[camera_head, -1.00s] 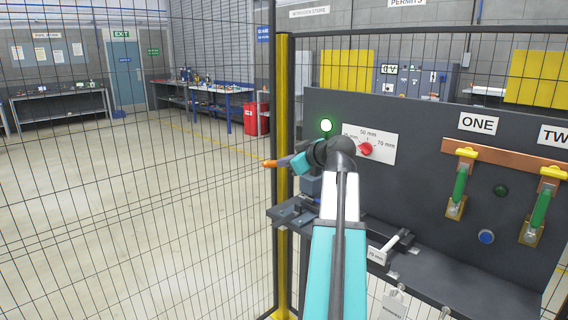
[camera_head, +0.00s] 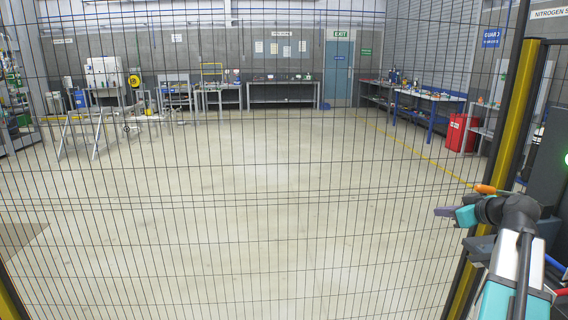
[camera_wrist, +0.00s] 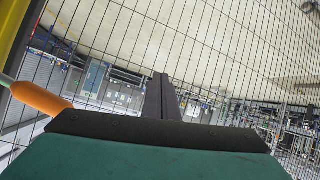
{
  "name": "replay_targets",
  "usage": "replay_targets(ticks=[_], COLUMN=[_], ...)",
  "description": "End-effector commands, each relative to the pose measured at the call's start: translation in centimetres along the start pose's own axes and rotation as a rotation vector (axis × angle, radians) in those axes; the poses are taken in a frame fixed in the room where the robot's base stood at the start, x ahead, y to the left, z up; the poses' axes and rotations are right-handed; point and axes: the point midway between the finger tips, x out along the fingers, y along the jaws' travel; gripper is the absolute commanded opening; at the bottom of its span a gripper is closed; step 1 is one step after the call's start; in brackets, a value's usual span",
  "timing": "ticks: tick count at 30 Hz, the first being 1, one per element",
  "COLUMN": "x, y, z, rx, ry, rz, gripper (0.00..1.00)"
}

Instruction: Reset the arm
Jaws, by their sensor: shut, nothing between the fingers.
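My gripper (camera_head: 440,212) is at the right side of the head view, at the end of my teal and white arm. Its dark fingers point left, towards the mesh fence. In the wrist view the two fingers (camera_wrist: 162,95) lie together with nothing between them, above the teal gripper body.
A mesh fence (camera_head: 260,200) spans the head view, with a yellow post (camera_head: 497,165) by my arm. An orange rounded piece (camera_head: 485,189) shows close by the gripper, also at left in the wrist view (camera_wrist: 38,98). Beyond the fence are open floor, benches and a red bin (camera_head: 461,133).

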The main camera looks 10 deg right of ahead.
Motion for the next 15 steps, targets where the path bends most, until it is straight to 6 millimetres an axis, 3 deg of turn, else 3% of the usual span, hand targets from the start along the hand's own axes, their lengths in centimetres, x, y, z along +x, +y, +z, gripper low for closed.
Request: replay_targets(ticks=[1, 6, 15], x=[1.8, 6.8, 14.1], y=[-1.5, -6.2, -15.2], z=[0.8, 3.4, 9.1], rx=[0.004, 0.012, 0.013], ry=[-0.010, -0.052, -0.148], rz=[-0.031, -0.119, -0.262], gripper=[0.00, 0.00, 0.00])
